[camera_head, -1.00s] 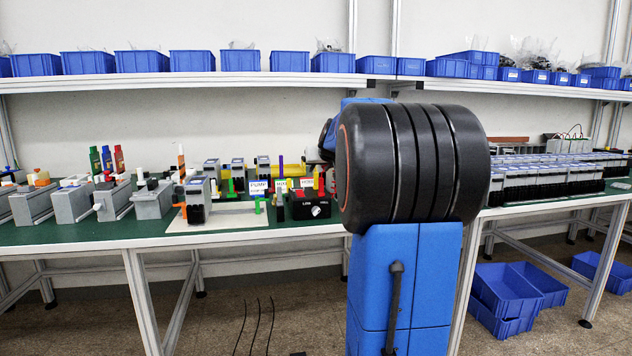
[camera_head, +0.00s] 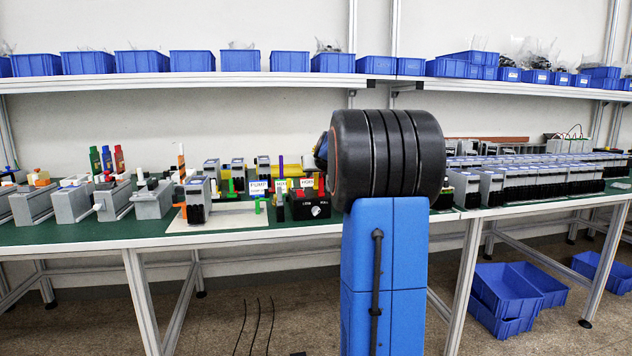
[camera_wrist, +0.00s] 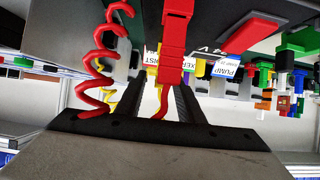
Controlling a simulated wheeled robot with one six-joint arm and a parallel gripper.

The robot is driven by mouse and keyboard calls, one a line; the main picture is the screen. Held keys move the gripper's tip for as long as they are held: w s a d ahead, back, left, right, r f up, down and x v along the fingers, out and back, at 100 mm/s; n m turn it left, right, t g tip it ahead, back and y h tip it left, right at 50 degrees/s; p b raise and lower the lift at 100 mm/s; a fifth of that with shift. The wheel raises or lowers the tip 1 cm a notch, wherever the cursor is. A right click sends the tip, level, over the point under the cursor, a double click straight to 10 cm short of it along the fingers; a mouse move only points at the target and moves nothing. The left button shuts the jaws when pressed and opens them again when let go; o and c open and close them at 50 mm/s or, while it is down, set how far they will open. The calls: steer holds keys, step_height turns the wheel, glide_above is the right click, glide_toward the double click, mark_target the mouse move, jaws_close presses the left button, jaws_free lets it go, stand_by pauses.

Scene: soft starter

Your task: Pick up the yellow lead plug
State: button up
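In the wrist view my gripper (camera_wrist: 163,90) points into the crowded bench, its two dark fingers apart. A ribbed red piece (camera_wrist: 175,45) lies across the view at the fingertips, with a thin red strand below it between the fingers. A small yellow piece (camera_wrist: 153,72) shows near the left fingertip; I cannot tell whether it is the yellow lead plug or a label backing. Another small yellow piece (camera_wrist: 107,98) shows beside a red coiled lead (camera_wrist: 103,55). In the head view my arm hides the gripper.
A black control box (camera_head: 310,207) with a dial stands on the green bench (camera_head: 100,232), just left of my arm. Grey device boxes (camera_head: 154,202) stand to the left, and rows of similar devices (camera_head: 540,180) to the right. A shelf with blue bins (camera_head: 240,61) runs above.

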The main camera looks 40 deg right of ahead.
jaws_close()
